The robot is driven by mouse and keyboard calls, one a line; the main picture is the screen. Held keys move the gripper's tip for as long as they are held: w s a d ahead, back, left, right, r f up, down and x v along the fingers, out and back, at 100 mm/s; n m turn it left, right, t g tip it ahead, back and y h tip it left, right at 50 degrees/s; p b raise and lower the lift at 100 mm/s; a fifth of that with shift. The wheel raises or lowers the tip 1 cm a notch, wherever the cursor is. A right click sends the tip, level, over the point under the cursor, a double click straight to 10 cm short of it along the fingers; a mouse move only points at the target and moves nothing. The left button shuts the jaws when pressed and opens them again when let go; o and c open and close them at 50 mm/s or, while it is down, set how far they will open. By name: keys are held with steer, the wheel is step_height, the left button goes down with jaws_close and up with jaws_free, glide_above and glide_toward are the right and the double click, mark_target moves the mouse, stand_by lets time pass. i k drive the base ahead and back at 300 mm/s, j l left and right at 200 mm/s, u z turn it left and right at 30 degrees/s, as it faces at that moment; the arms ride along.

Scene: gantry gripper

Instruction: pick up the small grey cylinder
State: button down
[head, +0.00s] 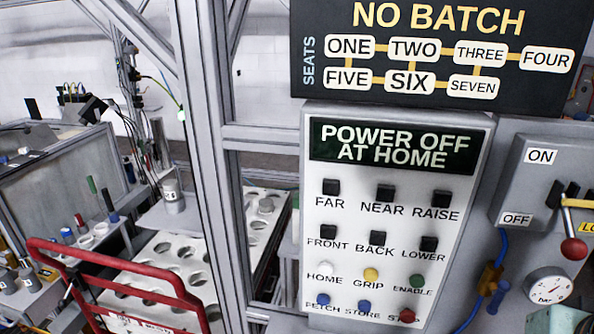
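Several small grey cylinders could match the task's one, and I cannot tell which is meant. A grey cylinder with a pale label (172,196) stands on a ledge to the left of the post. More grey cylinders (29,278) stand at the lower left edge. My gripper is not in view.
A control panel (390,190) with buttons reads "POWER OFF AT HOME"; a black sign (440,87) above reads "NO BATCH". A metal post (212,150) and red rail (110,266) stand before the holed plate (168,262). A red-knobbed lever (573,247) is at right.

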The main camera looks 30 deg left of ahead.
mark_target(171, 187)
steer(key=u, duration=2)
steer(key=j+z, duration=0.1)
steer(key=j, duration=0.35)
steer(key=i+j+z, duration=0.1)
steer(key=j, duration=0.3)
steer(key=i+j+z, duration=0.15)
steer(key=j, duration=0.2)
steer(key=i+j+z, duration=0.15)
steer(key=j, duration=0.25)
steer(key=i, duration=0.1)
